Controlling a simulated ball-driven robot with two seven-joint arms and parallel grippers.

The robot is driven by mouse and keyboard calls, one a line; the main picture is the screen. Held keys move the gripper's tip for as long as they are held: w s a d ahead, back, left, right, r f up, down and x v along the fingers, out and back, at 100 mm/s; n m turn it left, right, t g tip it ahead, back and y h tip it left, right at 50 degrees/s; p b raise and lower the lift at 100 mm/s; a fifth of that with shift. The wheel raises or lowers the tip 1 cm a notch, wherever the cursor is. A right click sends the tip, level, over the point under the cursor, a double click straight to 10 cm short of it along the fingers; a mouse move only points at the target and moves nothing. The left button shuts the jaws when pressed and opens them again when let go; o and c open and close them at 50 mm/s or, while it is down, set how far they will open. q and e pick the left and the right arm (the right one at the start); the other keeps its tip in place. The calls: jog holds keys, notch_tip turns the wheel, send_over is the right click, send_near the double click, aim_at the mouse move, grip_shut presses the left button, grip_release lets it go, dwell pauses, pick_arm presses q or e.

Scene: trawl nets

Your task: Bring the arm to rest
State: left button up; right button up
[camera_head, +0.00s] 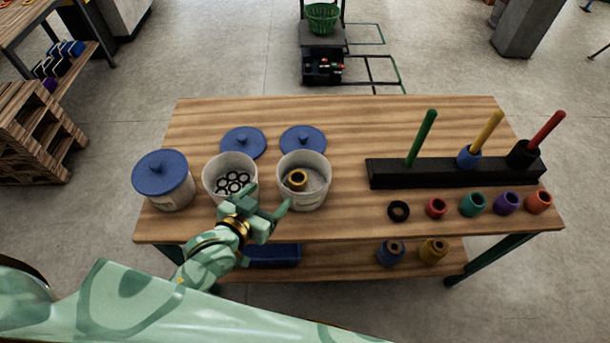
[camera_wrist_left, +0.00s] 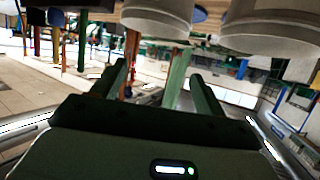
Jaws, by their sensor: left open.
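My left gripper (camera_head: 268,198) is at the table's near edge, in front of the two open tubs. Its pale green fingers are apart with nothing between them. In the left wrist view, the gripper (camera_wrist_left: 162,82) is also open and empty, with two tub undersides above it. The left open tub (camera_head: 231,192) holds several black-and-white rings. The right open tub (camera_head: 304,196) holds a brass-coloured spool (camera_head: 297,179). In the head view, the fingers overlap the lower tub fronts; I cannot tell whether they touch. My right gripper is not in view.
A lidded tub (camera_head: 163,195) stands left; two blue lids (camera_head: 243,142) (camera_head: 303,139) lie behind the open tubs. A lower shelf (camera_head: 340,262) holds more. The table (camera_head: 340,120) is clear centrally.

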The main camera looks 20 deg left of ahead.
pick_arm(q)
jog(key=s+a+r+m+g+y, duration=0.2)
jog(key=s+a+r+g+y, duration=0.15)
jog(key=s+a, duration=0.25)
jog(key=s+a+r+m+g+y, duration=0.2)
jog(key=s+a+m+g+y, duration=0.15)
jog(key=s+a, duration=0.25)
jog(key=s+d+f+n+g+h+b, duration=0.1)
jog(key=s+d+f+b, duration=0.15)
jog(key=f, duration=1.35)
jog(key=s+d+f+g+h+b, duration=0.1)
jog(key=s+d+f+g+h, duration=0.15)
jog(key=f, duration=1.35)
jog(key=s+f+n+g+b, duration=0.2)
jog(key=s+f+n, duration=0.1)
jog(key=s+f, duration=1.2)
jog(key=s, duration=0.3)
jog(key=shift+s+f+h, duration=0.15)
jog(key=shift+s+h, duration=0.2)
jog(key=shift+s, duration=0.05)
